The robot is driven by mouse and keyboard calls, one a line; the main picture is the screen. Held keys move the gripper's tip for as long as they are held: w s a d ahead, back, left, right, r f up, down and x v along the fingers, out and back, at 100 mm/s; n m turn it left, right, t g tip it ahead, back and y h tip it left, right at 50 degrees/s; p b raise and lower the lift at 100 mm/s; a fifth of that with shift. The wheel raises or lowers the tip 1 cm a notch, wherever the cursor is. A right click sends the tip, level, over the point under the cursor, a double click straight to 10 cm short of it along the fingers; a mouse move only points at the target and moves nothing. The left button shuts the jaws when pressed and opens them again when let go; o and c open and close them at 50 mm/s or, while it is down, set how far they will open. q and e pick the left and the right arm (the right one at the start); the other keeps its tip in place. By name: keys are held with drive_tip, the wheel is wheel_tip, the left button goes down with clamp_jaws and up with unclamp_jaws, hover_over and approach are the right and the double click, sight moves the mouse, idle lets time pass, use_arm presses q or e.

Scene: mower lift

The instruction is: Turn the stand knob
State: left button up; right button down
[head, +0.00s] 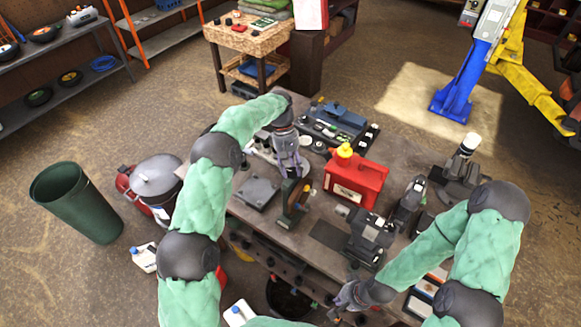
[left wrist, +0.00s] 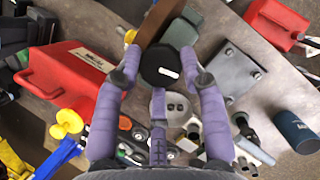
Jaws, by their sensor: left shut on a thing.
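The stand (head: 290,203) is a narrow upright piece on the workbench, left of the red fuel can; its brown edge (left wrist: 150,24) shows in the left wrist view. The stand knob (left wrist: 160,66) is round and black with a white mark that lies nearly level. My left gripper (head: 297,175) reaches down to the stand from behind. In the left wrist view its purple fingers (left wrist: 158,75) close on the knob from both sides. The knob is hidden in the head view. My right gripper (head: 340,302) is low at the bench's front edge, away from the stand; its jaws are too small to read.
The red fuel can (head: 355,180) with a yellow cap stands close to the right of the stand. A grey flat plate (head: 258,192) lies to its left. Dark machines (head: 372,238) crowd the bench's right half. A green bin (head: 76,202) stands on the floor at left.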

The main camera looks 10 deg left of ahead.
use_arm(q)
drive_tip(key=m, duration=0.1)
drive_tip(key=m+y, duration=0.1)
drive_tip(key=m, duration=0.2)
drive_tip(key=shift+s+d+f+m+g, duration=0.1)
drive_tip(key=shift+d+m+g, duration=0.2)
drive_tip(key=shift+d+g, duration=0.1)
drive_tip(key=m+y, duration=0.1)
drive_tip(key=m, duration=0.1)
drive_tip(key=m+y, duration=0.1)
drive_tip(key=m, duration=0.2)
drive_tip(key=shift+m+y, duration=0.3)
drive_tip(key=m+y, duration=0.1)
drive_tip(key=m, duration=0.1)
drive_tip(key=m+y, duration=0.1)
drive_tip(key=m, duration=0.2)
drive_tip(key=shift+s+d+t+b, duration=0.1)
drive_tip(key=shift+s+t+b, duration=0.05)
drive_tip(key=shift+t+b, duration=0.25)
drive_tip(key=shift+s+m+t+y, duration=0.1)
drive_tip(key=shift+m+t+y, duration=0.25)
drive_tip(key=shift+m, duration=1)
drive_tip(key=shift+m+t+y, duration=0.25)
drive_tip(key=shift+m+t, duration=0.2)
drive_tip(key=shift+m, duration=0.9)
drive_tip(key=o, duration=1)
drive_tip(key=shift+o, duration=0.7)
drive_tip(key=shift+a, duration=0.25)
